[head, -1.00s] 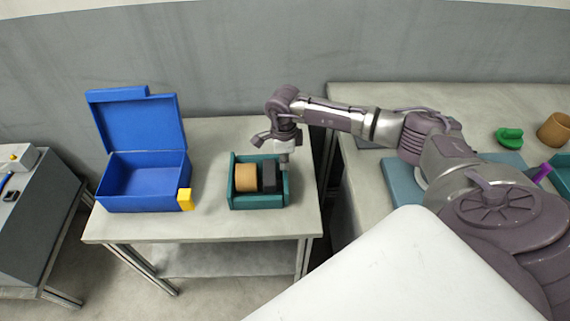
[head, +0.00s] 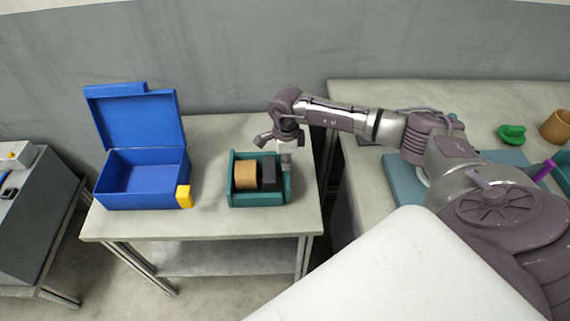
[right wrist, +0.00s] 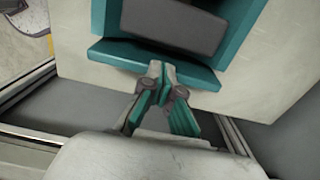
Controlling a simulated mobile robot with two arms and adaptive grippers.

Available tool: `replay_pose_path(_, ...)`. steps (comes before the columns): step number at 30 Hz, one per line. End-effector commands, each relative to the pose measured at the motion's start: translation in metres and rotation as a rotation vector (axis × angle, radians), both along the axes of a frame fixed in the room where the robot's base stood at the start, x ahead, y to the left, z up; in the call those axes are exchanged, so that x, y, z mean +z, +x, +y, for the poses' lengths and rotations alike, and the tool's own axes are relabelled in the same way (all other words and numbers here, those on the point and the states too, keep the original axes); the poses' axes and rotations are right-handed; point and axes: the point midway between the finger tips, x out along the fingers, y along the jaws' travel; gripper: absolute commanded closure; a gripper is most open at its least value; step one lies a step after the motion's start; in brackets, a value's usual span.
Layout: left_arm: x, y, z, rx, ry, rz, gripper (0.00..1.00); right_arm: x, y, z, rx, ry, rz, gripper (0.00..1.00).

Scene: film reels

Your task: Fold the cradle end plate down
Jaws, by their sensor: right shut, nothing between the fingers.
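The teal cradle (head: 259,201) sits on the grey table and holds a tan reel (head: 245,176) and a dark block (head: 269,178). Its right end plate (head: 287,188) is beside my right gripper (head: 285,168). In the right wrist view, the teal plate (right wrist: 110,54) lies just beyond the fingertips of the right gripper (right wrist: 160,75), with the dark block (right wrist: 172,24) behind it. The fingers are shut and empty. I cannot tell whether they touch the plate, or its exact tilt. My left gripper is not in view.
A second table (head: 350,100) on the right carries a green item (head: 511,134) and a tan cylinder (head: 556,128). A gap separates the tables.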

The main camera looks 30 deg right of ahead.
Motion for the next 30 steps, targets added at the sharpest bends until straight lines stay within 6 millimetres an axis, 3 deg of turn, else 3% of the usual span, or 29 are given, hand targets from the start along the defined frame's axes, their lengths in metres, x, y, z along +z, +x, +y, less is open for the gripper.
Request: replay_pose_path(30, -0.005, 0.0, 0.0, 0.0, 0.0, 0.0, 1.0, -0.015, -0.019, -0.022, 0.003, 0.002, 0.013, 1.0)
